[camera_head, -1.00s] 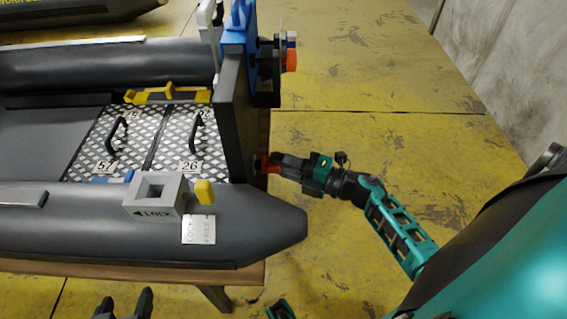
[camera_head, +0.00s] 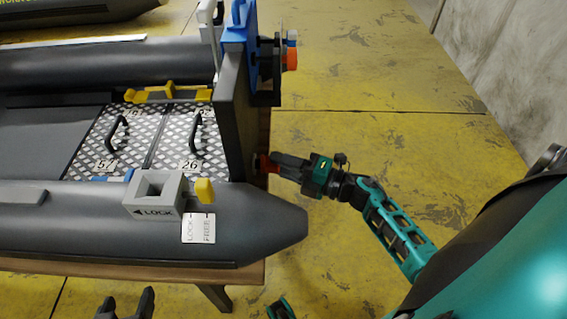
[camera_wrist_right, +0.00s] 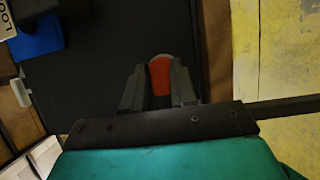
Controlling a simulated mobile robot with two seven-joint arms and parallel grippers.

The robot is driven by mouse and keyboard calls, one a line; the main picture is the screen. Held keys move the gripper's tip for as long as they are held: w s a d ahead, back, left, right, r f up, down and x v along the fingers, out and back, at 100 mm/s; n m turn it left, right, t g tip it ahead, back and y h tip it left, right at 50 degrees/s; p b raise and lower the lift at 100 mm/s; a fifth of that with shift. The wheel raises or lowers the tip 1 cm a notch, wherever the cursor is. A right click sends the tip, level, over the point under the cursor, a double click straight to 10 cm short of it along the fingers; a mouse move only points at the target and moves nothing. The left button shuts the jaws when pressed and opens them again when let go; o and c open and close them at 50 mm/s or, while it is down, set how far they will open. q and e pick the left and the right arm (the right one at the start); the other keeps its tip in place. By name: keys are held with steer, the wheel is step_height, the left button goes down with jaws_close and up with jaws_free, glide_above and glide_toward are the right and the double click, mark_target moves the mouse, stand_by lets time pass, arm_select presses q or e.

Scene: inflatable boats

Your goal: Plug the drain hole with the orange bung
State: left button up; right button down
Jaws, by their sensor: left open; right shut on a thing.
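The orange bung (camera_head: 264,164) is at the outer face of the boat's dark transom (camera_head: 233,115), low down, in the head view. My right gripper (camera_head: 278,162) is shut on the bung from the right, its fingers pointing at the transom. In the right wrist view the bung (camera_wrist_right: 160,76) sits between the two fingers (camera_wrist_right: 158,90), against the dark transom face. The drain hole is hidden, and I cannot tell how deep the bung sits. My left gripper (camera_head: 127,302) is open and empty at the bottom edge of the head view, below the near boat tube.
A grey LOCK block (camera_head: 153,193) with a yellow knob sits on the near tube (camera_head: 250,222). A blue bracket (camera_head: 239,35) and a part with an orange knob (camera_head: 290,60) are on the transom's top. The boat rests on a wooden table (camera_head: 200,272). Yellow floor lies clear to the right.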

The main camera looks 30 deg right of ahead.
steer(key=shift+w+a, duration=0.3)
steer(key=shift+a, duration=0.25)
steer(key=c, duration=0.8)
jaws_free()
steer(key=v, duration=1.3)
steer(key=shift+p, duration=0.4)
